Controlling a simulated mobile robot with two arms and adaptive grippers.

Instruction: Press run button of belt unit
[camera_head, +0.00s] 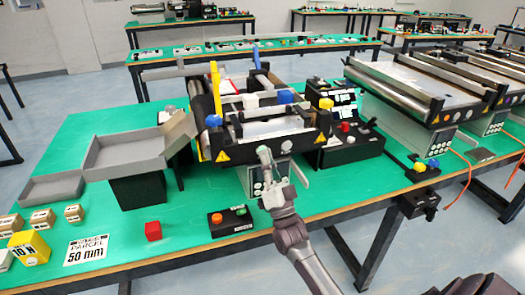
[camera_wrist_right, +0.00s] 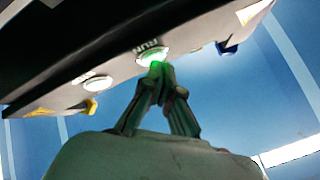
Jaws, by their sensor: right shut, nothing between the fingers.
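The belt unit (camera_head: 283,128) stands on the green table, a dark frame with yellow warning labels. In the right wrist view its front panel (camera_wrist_right: 60,62) carries a button marked RUN (camera_wrist_right: 152,57), glowing green and white. My right gripper (camera_head: 264,156) is shut and empty in front of the unit's lower front in the head view. In the wrist view its closed fingertips (camera_wrist_right: 160,72) are right at the lower edge of the RUN button, lit green. I cannot tell whether they press it. My left gripper is out of view.
A white button (camera_wrist_right: 92,83) sits left of RUN, with a yellow knob (camera_wrist_right: 90,106) beyond. A small control box (camera_head: 230,220) and a red cube (camera_head: 153,231) lie near the table's front edge. A grey tray (camera_head: 95,160) stands at left, a joystick console (camera_head: 348,145) at right.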

